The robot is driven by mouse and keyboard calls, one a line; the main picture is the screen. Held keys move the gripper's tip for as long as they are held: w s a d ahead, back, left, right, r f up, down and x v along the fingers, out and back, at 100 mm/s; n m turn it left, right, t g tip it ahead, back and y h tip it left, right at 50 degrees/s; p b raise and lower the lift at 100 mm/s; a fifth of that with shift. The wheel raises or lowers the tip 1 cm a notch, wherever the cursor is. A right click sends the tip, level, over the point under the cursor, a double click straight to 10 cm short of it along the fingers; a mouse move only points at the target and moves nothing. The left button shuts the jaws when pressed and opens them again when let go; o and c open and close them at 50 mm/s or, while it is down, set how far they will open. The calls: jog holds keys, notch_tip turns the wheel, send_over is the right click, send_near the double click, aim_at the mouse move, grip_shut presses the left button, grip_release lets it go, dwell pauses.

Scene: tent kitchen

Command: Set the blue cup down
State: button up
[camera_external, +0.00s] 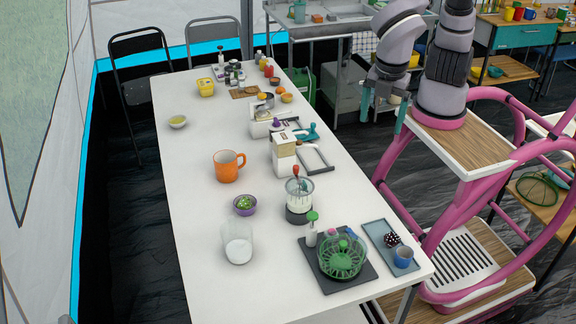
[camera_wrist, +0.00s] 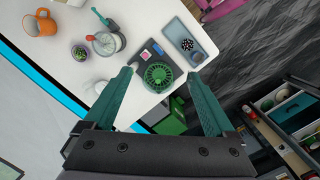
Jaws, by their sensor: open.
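The blue cup (camera_external: 403,257) stands upright at the near end of a blue-grey tray (camera_external: 376,228) at the table's right edge. In the wrist view the cup (camera_wrist: 197,57) is small, at the near end of the tray (camera_wrist: 168,30). A dark spotted item (camera_external: 391,240) sits beside the cup on the tray. My gripper (camera_external: 383,108) is open and empty, high beside the table's right side and well apart from the cup. In the wrist view its two teal fingers (camera_wrist: 156,76) are spread wide with nothing between them.
A green basket (camera_external: 342,262) on a dark mat stands left of the tray. The table's near left part is clear.

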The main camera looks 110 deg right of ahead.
jog(key=s+d+r+m+t+y, duration=0.1)
jog(key=s+d+r+m+t, duration=0.3)
jog(key=d, duration=0.5)
jog(key=s+d+r+m+t+y, duration=0.2)
jog(key=s+d+r+m+t, duration=0.1)
jog(key=s+d+r+m, duration=0.5)
jog(key=shift+s+d+r+t, duration=0.15)
jog(key=shift+d+r+t, duration=0.25)
jog(key=shift+d+r, duration=0.15)
